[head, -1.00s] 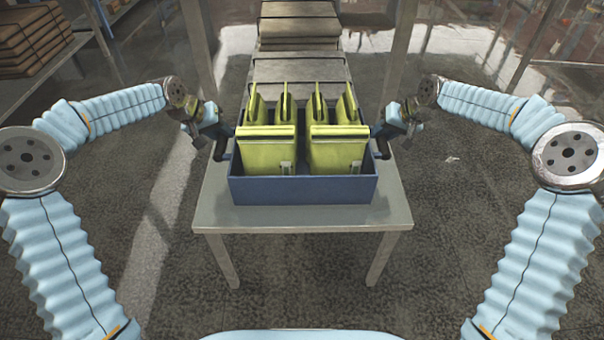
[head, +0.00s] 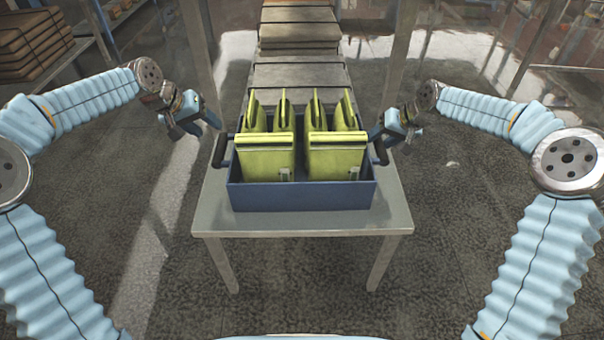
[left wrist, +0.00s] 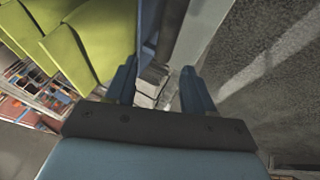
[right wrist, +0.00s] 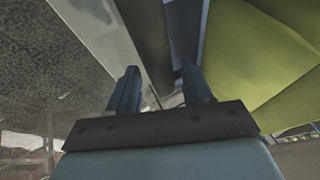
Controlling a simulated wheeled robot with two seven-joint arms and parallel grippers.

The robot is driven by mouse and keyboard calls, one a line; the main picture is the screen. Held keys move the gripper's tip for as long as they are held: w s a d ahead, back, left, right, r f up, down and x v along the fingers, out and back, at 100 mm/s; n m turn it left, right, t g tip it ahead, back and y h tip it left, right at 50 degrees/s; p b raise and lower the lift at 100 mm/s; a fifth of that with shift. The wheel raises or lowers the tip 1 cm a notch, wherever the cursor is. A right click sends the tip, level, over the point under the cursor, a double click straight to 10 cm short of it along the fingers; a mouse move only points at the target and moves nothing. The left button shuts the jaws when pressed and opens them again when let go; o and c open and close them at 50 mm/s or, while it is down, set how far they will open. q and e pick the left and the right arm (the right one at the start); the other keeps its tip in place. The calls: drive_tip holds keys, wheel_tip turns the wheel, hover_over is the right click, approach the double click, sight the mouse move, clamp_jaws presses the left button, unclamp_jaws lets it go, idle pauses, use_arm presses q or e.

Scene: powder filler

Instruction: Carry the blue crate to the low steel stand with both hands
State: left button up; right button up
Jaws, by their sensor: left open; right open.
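The blue crate (head: 302,196) sits on a low grey steel stand (head: 300,222), near its front edge. It holds several upright yellow-green containers (head: 336,158). Dark handles stick out at its left (head: 220,152) and right (head: 381,154) sides. My left gripper (head: 194,124) is open and empty, above and left of the left handle, apart from it. My right gripper (head: 394,132) is open close by the right handle. In the right wrist view a dark bar, likely that handle (right wrist: 148,35), runs toward the gap between the fingers; I cannot tell whether they touch it.
A roller conveyor (head: 300,75) with slats runs back from behind the stand, between upright posts (head: 400,60). A shelf with stacked brown boxes (head: 35,45) stands at the back left. The floor left and right of the stand is clear.

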drive_tip(key=shift+r, duration=0.1)
drive_tip(key=shift+s+d+r, duration=0.1)
drive_tip(key=shift+d+r, duration=0.05)
drive_tip(key=shift+r, duration=0.05)
use_arm(q)
drive_tip(key=v, duration=0.4)
drive_tip(key=shift+s+a, duration=0.1)
use_arm(e)
drive_tip(key=v, duration=1.1)
use_arm(q)
drive_tip(key=shift+f, duration=0.1)
use_arm(e)
drive_tip(key=shift+s, duration=0.2)
